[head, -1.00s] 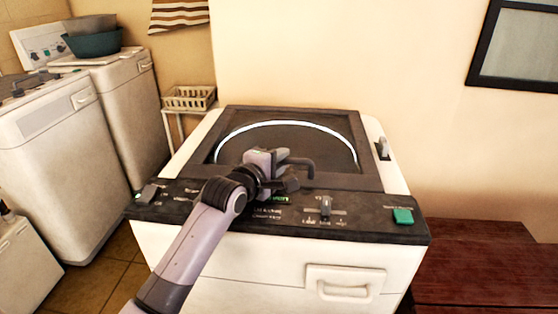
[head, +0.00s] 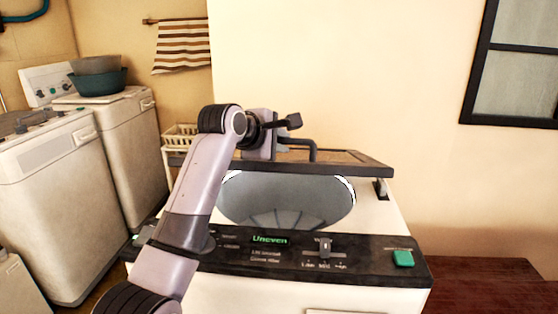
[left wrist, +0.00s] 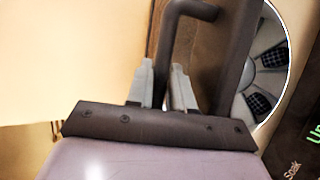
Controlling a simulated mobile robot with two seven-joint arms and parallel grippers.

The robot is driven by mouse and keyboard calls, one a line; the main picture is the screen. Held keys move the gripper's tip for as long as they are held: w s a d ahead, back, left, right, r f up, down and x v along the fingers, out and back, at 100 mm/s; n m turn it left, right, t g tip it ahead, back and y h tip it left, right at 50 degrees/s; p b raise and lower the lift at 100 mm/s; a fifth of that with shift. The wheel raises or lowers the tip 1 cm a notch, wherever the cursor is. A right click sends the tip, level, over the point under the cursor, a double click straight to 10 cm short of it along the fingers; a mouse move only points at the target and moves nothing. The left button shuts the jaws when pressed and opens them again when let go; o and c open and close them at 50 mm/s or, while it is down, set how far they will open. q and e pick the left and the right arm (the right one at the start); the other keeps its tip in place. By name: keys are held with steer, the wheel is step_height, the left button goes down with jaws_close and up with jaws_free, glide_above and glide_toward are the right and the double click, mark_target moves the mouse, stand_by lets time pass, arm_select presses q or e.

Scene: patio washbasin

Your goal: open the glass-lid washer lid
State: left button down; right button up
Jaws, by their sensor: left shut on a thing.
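The washer (head: 385,215) stands in front of me with its lid (head: 350,166) raised and tilted. The lid's dark front edge is up off the body, and the grey drum (head: 290,200) shows below it. My left gripper (head: 283,140) is at the dark bar handle (head: 312,150) on the lid. In the left wrist view, the fingers of my left gripper (left wrist: 164,88) are shut on the handle (left wrist: 166,48), with one finger on each side of it. The lid frame (left wrist: 236,50) and the round drum opening show beside them. My right gripper is not in view.
A control panel (head: 340,262) with a green "Uneven" display runs along the washer's front. Other white washers (head: 45,185) stand at left, one bearing bowls (head: 97,82). A white basket (head: 180,137) is behind. A dark wooden bench (head: 485,285) is at right.

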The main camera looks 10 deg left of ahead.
arm_select(q)
steer(key=w+r, duration=0.3)
steer(key=r, duration=0.3)
steer(key=shift+w+g, duration=0.3)
steer(key=c, duration=1.1)
jaws_free()
steer(key=shift+a, duration=0.1)
steer(key=shift+s, duration=0.1)
